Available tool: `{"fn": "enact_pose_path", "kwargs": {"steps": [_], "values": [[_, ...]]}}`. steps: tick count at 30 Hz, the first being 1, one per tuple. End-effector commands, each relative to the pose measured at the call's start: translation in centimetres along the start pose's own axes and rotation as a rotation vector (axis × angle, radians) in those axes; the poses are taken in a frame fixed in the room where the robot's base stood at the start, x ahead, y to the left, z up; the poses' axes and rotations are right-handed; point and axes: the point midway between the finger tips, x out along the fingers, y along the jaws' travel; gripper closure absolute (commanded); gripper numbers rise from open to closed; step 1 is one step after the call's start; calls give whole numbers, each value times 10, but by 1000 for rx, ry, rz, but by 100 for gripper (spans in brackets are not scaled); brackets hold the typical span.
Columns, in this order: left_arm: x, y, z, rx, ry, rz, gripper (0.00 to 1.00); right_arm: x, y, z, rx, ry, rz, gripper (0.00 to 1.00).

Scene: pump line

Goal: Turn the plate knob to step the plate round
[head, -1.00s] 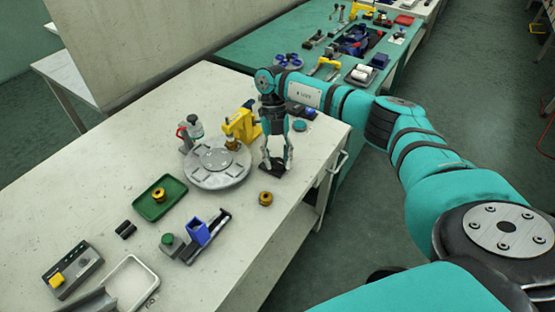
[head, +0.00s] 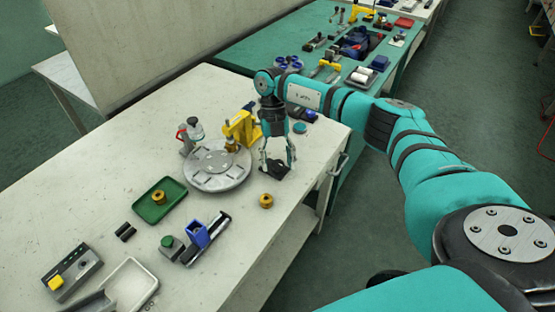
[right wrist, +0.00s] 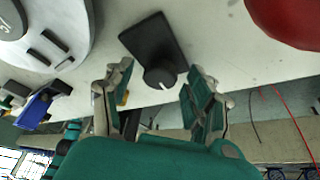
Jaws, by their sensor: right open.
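The plate knob (right wrist: 160,76) is a round black knob with a white mark, on a flat black base (right wrist: 150,36). In the head view the black base (head: 278,170) lies on the white table, just right of the round grey plate (head: 217,170). My right gripper (head: 277,163) points down over it. In the right wrist view the open fingers of the right gripper (right wrist: 157,78) are on either side of the knob, with gaps showing between. Whether a finger touches it, I cannot tell. The grey plate (right wrist: 75,12) shows with dark slots. My left gripper is out of view.
A yellow press (head: 240,127) stands behind the plate. A brass ring (head: 266,201) lies on the table in front of the gripper. A green tray (head: 172,208) holds another brass part. A large red rounded shape (right wrist: 290,18) fills the wrist view's top right corner.

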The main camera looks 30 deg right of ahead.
Motion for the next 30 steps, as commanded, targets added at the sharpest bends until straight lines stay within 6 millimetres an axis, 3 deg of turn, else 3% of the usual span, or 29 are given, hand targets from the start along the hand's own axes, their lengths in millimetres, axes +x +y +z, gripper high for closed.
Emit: {"fn": "enact_pose_path", "kwargs": {"steps": [5,19,24,30], "values": [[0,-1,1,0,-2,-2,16,-12,1,1,0,-3,2,44],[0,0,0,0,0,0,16,-103,0,0,1,-2,1,44],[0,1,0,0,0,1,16,-118,0,0,0,-1,0,44],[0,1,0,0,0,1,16,-120,0,0,0,0,0,44]]}}
